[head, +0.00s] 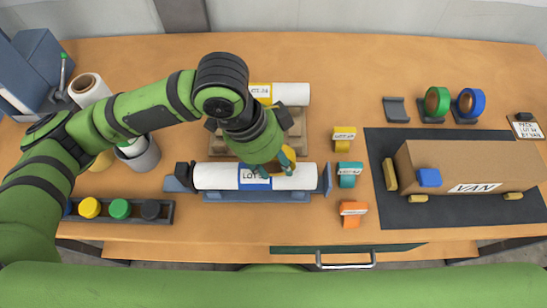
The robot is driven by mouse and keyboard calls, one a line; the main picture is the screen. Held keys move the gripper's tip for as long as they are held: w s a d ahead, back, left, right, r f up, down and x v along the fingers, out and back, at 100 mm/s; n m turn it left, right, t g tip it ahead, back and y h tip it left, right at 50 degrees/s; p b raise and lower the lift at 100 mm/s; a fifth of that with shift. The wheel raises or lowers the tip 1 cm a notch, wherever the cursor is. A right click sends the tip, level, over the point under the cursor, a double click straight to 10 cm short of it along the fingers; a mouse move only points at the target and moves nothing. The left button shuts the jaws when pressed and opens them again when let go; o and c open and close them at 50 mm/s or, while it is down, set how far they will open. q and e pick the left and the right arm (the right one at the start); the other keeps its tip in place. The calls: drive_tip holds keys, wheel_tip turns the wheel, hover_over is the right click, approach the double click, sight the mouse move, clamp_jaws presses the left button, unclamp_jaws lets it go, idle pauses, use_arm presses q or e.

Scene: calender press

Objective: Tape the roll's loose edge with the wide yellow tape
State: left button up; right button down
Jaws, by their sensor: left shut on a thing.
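A white roll (215,176) lies across a blue cradle (255,196), with a blue-edged label (254,180) reading "LOT 5", partly covered. My left gripper (284,168) is over the roll's far side, right of the label, shut on a yellow piece (289,154), which looks like tape. The gripper hides most of this piece; whether it touches the roll I cannot tell. The roll's loose edge is not clear to see. A yellow tape dispenser (344,133) stands right of the roll, behind a teal one (349,175) and an orange one (353,209). My right gripper is out of view.
Another white roll (291,95) with a yellow label lies behind on a wooden stand (299,130). A VAN box (480,160) sits on a dark mat (400,215). Green (437,102) and blue (471,103) tape rolls stand back right. A row of coloured caps (120,209) is front left.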

use_arm(q)
drive_tip(key=shift+d, duration=0.15)
drive_tip(key=shift+d+p, duration=0.35)
drive_tip(key=shift+p, duration=0.1)
drive_tip(key=shift+d, duration=0.15)
drive_tip(key=shift+d+p, duration=0.35)
drive_tip(key=shift+d, duration=0.1)
drive_tip(key=shift+d+f, duration=0.1)
drive_tip(key=shift+f, duration=0.05)
drive_tip(key=shift+s+d, duration=0.1)
